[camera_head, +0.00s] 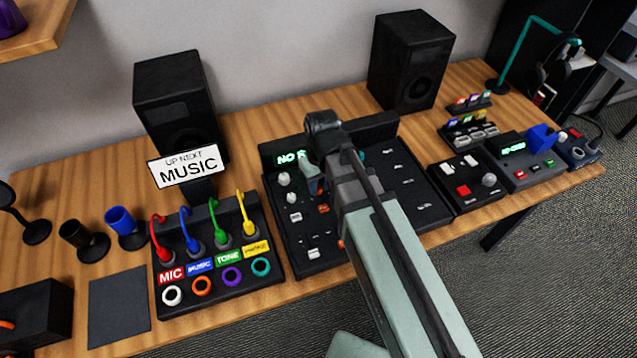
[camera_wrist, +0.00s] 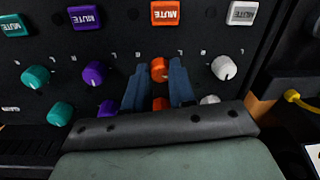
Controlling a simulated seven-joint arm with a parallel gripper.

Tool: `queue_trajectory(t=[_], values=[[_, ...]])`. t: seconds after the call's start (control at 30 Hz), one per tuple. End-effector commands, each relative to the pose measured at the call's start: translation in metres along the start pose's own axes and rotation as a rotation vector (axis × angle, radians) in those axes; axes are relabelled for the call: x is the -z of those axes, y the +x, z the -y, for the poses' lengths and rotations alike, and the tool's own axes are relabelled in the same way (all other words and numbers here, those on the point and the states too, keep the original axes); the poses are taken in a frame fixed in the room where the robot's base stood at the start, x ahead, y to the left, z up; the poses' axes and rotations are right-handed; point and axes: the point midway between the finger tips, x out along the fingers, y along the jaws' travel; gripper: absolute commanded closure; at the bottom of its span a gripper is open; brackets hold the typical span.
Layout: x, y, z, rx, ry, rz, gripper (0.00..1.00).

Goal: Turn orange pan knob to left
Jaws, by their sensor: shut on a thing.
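The orange pan knob (camera_wrist: 160,69) sits on the black mixer panel (camera_wrist: 205,50) in the wrist view, with small L and R marks above it. It has a pale pointer line, too small to read exactly. My gripper (camera_wrist: 158,77) has its two blue-grey fingers on either side of this knob, shut on it. A second orange knob (camera_wrist: 160,103) shows below, between the fingers.
Purple (camera_wrist: 95,73), white (camera_wrist: 223,68) and teal (camera_wrist: 35,77) knobs flank the orange one. An orange MUTE button (camera_wrist: 165,13) lies above it. A patch box (camera_head: 218,292) with coloured cables stands left of the mixer. Speakers (camera_head: 410,62) stand behind.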

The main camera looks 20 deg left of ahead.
Motion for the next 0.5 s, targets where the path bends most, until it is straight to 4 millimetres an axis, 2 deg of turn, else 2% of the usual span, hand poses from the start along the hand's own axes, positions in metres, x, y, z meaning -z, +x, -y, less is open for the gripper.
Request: queue_trajectory(t=[0.2,0.5], values=[[0.0007,-0.0003,-0.0001,0.000,-0.106,0.004,1.00],[0.0006,-0.0003,0.0000,-0.001,-0.165,0.007,1.00]])
